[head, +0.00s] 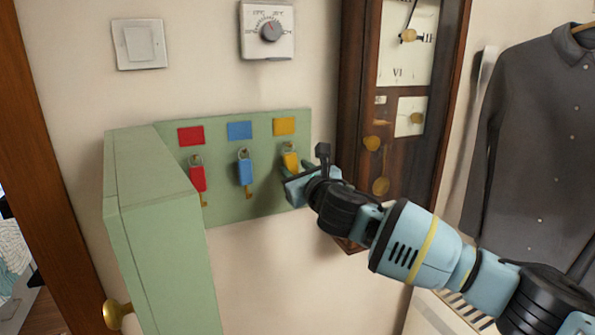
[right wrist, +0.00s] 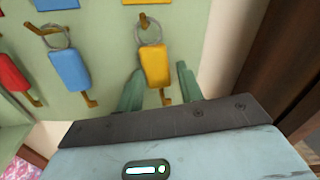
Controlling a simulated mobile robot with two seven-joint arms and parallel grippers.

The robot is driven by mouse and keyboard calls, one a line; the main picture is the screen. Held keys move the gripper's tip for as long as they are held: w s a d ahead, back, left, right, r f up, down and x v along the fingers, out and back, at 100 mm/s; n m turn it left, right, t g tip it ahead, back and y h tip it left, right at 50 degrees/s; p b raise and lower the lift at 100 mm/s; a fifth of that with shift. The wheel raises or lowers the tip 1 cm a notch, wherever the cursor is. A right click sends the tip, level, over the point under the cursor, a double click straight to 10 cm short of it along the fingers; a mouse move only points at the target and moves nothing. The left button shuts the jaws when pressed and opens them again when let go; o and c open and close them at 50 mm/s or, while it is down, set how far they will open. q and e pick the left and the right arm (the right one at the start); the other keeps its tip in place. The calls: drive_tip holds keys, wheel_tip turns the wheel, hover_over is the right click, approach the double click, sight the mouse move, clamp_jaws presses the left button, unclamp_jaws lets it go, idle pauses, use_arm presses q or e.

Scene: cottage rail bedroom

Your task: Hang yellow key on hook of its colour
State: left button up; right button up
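The yellow key (head: 290,161) hangs by its ring below the yellow square (head: 285,126) on the green key panel. In the right wrist view the yellow key (right wrist: 155,65) has its ring around a brass hook (right wrist: 144,20). My right gripper (head: 296,174) is at the key; in the right wrist view its two green fingers (right wrist: 159,85) stand apart, one on each side of the key, with visible gaps. It looks open and holds nothing. My left gripper is not in view.
A red key (head: 198,179) and a blue key (head: 245,172) hang below their matching squares. A wooden clock case (head: 358,110) is close right of the panel; a grey shirt (head: 540,140) hangs beyond.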

drive_tip(key=o, duration=0.3)
drive_tip(key=v, duration=0.7)
drive_tip(key=shift+s, duration=0.4)
drive_tip(key=s+f+m+g, duration=0.1)
drive_tip(key=s+f+m, duration=0.3)
drive_tip(key=f+m, duration=0.45)
drive_tip(key=s+f+m+g, duration=0.2)
drive_tip(key=s+f+m, duration=0.25)
drive_tip(key=f, duration=0.65)
drive_tip(key=s+f+m+g, duration=0.1)
drive_tip(key=s+f+m, duration=0.3)
drive_tip(key=f+m, duration=0.45)
drive_tip(key=s+d+f+m+g+h, duration=0.1)
drive_tip(key=s+d+f+m, duration=0.5)
drive_tip(key=s, duration=0.3)
drive_tip(key=s+d+f+m+g+h, duration=0.1)
drive_tip(key=s+d+f+m+h, duration=0.1)
drive_tip(key=s+d+f+m, duration=0.3)
drive_tip(key=s+d+f+m+g+h, duration=0.1)
drive_tip(key=s+d+f+m+h, duration=0.1)
drive_tip(key=s+d+f+m, duration=0.4)
drive_tip(key=s+f+m, duration=0.2)
drive_tip(key=s+f, duration=0.3)
drive_tip(key=s, duration=0.2)
drive_tip(key=shift+s+d, duration=0.2)
drive_tip(key=shift+d, duration=0.15)
